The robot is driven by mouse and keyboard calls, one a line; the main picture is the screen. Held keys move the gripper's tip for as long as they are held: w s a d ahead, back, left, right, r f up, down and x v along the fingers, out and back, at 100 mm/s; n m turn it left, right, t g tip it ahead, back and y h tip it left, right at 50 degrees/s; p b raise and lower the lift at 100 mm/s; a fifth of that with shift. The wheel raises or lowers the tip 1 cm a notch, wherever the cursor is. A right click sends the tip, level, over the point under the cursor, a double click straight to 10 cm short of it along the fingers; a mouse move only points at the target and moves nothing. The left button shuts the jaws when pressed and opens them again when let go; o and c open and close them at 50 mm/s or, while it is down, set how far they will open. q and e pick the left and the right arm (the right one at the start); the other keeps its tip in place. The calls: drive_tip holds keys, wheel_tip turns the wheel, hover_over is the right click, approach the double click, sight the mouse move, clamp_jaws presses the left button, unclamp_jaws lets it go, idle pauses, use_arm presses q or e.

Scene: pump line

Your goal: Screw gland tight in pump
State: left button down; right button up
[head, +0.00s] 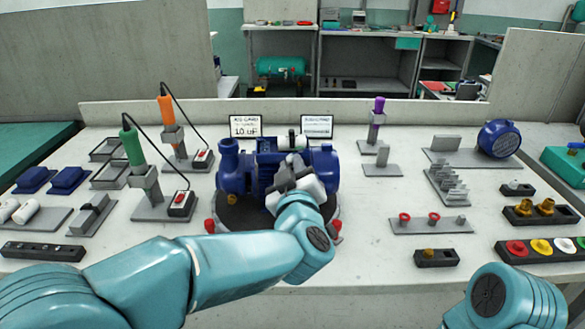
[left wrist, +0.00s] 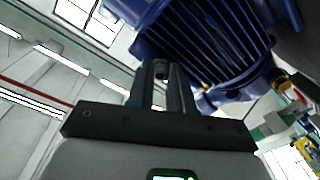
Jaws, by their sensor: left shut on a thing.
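The blue pump (head: 232,178) stands upright on a dark round turntable (head: 240,217) in the middle of the bench. My left gripper (head: 292,172) reaches in from the front and is at the pump's middle, its fingers close against the blue body. In the left wrist view the two fingers (left wrist: 160,92) are shut on a small grey piece (left wrist: 161,70), which I take for the gland. It is mostly hidden by the fingers, so how deep it sits cannot be told. The ribbed blue housing (left wrist: 205,45) fills the upper right there. My right gripper is out of view.
Two screwdrivers with green (head: 132,146) and orange (head: 166,111) handles stand in holders at left. A purple-handled tool (head: 378,106) stands behind right. Racks of red rings (head: 433,217) and brass fittings (head: 545,206) are at right. Bench is clear just right of the turntable.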

use_arm(q)
drive_tip(key=m+p, duration=0.3)
drive_tip(key=shift+m+p, duration=0.3)
drive_tip(key=shift+p, duration=0.1)
drive_tip(key=m+p, duration=0.2)
drive_tip(key=shift+r+p, duration=0.3)
drive_tip(key=shift+p, duration=0.1)
drive_tip(key=shift+m+p, duration=0.3)
drive_tip(key=shift+m, duration=0.1)
drive_tip(key=shift+f+m, duration=0.25)
drive_tip(key=shift+m, duration=0.05)
